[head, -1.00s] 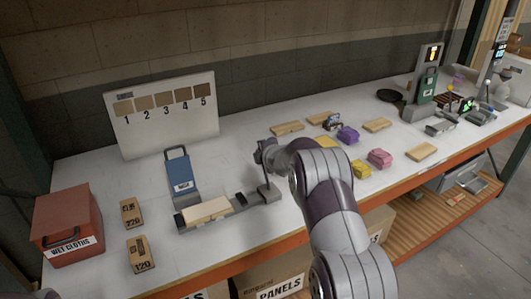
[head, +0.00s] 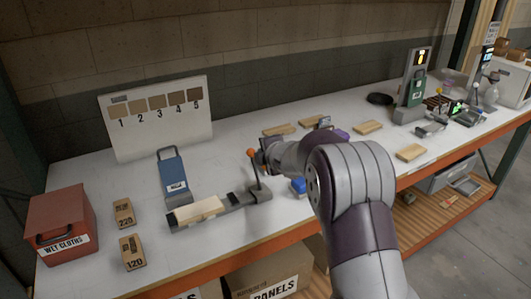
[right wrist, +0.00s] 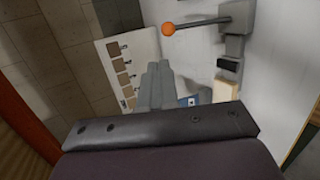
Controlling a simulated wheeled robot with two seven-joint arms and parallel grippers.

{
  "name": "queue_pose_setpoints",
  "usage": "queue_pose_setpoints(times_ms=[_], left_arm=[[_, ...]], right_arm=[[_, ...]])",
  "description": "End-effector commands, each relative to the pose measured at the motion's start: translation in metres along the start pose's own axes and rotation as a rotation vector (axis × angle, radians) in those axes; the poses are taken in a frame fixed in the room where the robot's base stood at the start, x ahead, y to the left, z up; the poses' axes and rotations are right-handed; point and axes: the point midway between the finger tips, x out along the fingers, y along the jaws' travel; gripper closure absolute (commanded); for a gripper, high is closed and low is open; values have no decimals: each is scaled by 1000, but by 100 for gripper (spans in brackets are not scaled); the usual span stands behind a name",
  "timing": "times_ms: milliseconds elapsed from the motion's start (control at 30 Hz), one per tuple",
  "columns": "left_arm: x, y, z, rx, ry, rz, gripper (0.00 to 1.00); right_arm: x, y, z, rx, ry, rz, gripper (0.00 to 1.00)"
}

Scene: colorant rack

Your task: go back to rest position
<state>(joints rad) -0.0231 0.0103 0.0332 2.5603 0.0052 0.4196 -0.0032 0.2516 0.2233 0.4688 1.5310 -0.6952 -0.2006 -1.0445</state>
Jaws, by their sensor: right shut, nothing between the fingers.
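My right arm reaches in from the lower right of the head view. Its gripper (head: 264,157) is beside the upright lever with an orange ball (head: 251,153), partly hidden by my wrist. In the right wrist view the fingers (right wrist: 157,82) are together with nothing between them, and the orange ball (right wrist: 168,28) is apart from them. The lever stands at the right end of a grey fixture (head: 236,200) holding a pale wood block (head: 197,210). My left gripper is not in view.
A blue sanding holder (head: 174,178), a red wet-cloths box (head: 62,222), two wood blocks marked 220 (head: 123,212) and 120 (head: 131,252), and a swatch board (head: 180,130) stand at left. Wood panels (head: 410,152) and a green device (head: 415,92) lie to the right.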

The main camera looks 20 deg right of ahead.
Motion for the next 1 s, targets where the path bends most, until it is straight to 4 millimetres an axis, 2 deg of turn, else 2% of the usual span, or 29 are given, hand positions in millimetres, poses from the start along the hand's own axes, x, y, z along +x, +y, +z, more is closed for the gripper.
queue_pose_setpoints(times_ms=[333, 400, 433, 467, 500, 567, 600, 667, 700, 733, 800, 900, 1000], left_arm=[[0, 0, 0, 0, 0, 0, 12], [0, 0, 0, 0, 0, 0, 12], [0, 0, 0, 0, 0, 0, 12], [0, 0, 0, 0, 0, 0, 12], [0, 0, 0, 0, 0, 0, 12], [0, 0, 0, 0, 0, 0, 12], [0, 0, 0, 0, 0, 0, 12], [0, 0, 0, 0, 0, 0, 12], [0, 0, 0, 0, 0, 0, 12], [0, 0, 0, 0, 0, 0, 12], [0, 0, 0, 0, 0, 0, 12], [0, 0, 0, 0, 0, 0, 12], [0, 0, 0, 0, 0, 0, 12]], right_arm=[[0, 0, 0, 6, 0, 0, 100], [0, -3, 2, 76, -10, -15, 100], [0, -12, 5, 158, -28, -45, 100], [-1, -30, 7, 261, -54, -96, 100], [-9, -59, 9, 421, -102, -178, 100], [-34, -106, 2, 695, -200, -317, 100], [-57, -136, -10, 868, -274, -408, 100], [-95, -175, -30, 1083, -388, -529, 100], [-121, -198, -43, 1196, -463, -599, 100], [-141, -212, -53, 1267, -516, -646, 100], [-182, -239, -73, 1385, -621, -736, 100], [-225, -263, -94, 1450, -700, -820, 100], [-246, -266, -109, 1431, -673, -840, 100]])
